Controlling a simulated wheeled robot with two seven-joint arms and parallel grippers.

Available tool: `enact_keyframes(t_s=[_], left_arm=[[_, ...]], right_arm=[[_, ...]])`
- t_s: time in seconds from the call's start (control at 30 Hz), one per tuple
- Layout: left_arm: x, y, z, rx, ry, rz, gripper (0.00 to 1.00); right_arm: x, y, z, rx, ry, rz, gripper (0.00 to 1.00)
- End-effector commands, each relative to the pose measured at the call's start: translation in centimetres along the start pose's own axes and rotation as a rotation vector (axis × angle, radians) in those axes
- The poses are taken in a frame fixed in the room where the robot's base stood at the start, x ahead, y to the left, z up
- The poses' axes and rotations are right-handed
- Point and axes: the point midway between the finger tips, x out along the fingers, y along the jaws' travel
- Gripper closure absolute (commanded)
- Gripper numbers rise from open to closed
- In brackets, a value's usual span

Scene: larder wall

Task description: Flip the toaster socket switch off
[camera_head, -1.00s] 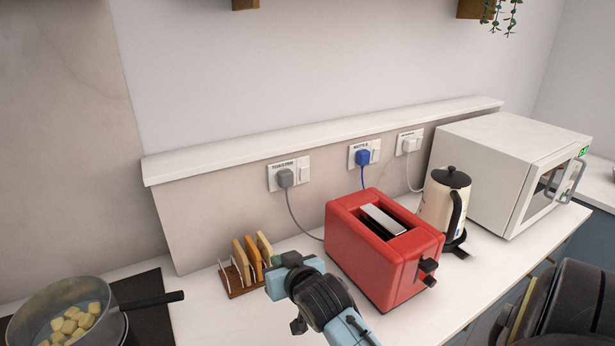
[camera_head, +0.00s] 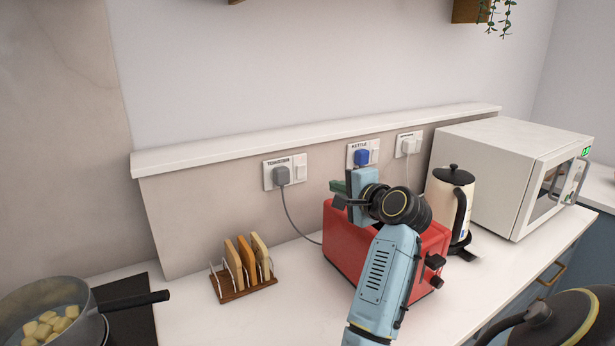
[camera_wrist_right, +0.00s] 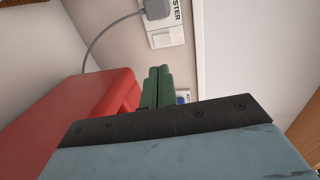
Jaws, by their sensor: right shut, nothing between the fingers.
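The toaster socket (camera_head: 284,172), a white plate labelled for the toaster, is on the low back wall. A grey plug (camera_head: 282,175) sits in its left part and its rocker switch (camera_head: 300,171) is on the right. The socket also shows at the top of the right wrist view (camera_wrist_right: 166,38). My right gripper (camera_head: 336,193) is shut and empty, above the red toaster (camera_head: 345,240), to the right of the socket and apart from it. Its green fingers (camera_wrist_right: 156,85) are together in the wrist view. My left gripper is not in view.
The kettle socket (camera_head: 362,153) with a blue plug and another socket (camera_head: 409,145) are farther right. A toast rack (camera_head: 232,293) stands left of the toaster. A kettle (camera_head: 448,200), microwave (camera_head: 500,175) and pan (camera_head: 45,310) are on the counter. A ledge (camera_head: 300,140) runs above the sockets.

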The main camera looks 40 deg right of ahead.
Motion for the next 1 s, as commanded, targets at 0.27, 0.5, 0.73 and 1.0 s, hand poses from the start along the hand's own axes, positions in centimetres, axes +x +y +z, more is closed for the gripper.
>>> enact_keyframes(t_s=[0.27,0.5,0.73,1.0], left_arm=[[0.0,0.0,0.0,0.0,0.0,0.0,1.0],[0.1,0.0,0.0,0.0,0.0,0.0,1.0],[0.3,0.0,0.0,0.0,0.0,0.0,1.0],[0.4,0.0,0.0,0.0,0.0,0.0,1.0]], right_arm=[[0.2,0.0,0.0,-0.004,0.001,0.002,1.0],[3.0,0.0,0.0,-0.002,-0.001,0.001,1.0],[7.3,0.0,0.0,-0.004,0.0,0.002,1.0],[11.6,-0.6,-0.1,-0.005,0.002,0.001,1.0]])
